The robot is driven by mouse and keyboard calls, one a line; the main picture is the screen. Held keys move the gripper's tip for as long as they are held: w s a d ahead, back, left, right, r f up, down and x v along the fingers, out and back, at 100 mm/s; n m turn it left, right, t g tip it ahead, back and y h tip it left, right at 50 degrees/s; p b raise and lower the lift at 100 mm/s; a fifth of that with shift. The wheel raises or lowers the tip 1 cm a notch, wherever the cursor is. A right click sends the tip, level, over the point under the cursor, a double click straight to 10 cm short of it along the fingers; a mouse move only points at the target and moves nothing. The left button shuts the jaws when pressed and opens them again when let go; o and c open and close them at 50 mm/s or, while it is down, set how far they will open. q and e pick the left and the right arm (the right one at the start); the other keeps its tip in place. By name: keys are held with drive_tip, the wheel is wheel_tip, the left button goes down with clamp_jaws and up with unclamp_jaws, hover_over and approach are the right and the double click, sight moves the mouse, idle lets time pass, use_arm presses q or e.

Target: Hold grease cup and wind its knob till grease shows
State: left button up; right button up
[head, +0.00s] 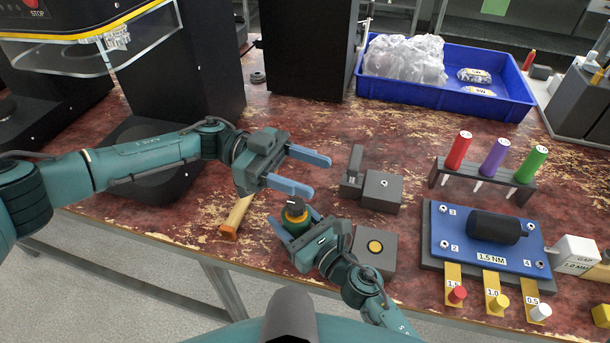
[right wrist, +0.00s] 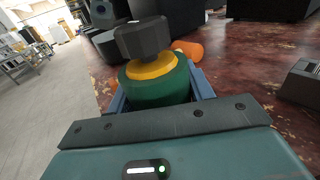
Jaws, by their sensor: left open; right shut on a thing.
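The grease cup (head: 301,228) has a green body, a yellow ring and a dark knob (head: 294,206) on top. It stands upright between the fingers of my right gripper (head: 291,226), which is shut on its green body. In the right wrist view the green body (right wrist: 158,88), yellow ring (right wrist: 153,66) and dark faceted knob (right wrist: 143,38) are large and close. My left gripper (head: 311,172) is open and empty, up and slightly right of the knob in the head view, not touching it. I cannot see grease on the cup.
A wooden-handled tool (head: 236,217) lies left of the cup. Grey blocks (head: 382,190) and a block with a yellow disc (head: 375,248) stand to the right. Farther right are a blue torque board (head: 485,245), a screwdriver rack (head: 487,178) and a blue bin (head: 440,95). The table's front edge is close.

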drive_tip(key=o, duration=1.1)
drive_tip(key=v, duration=1.2)
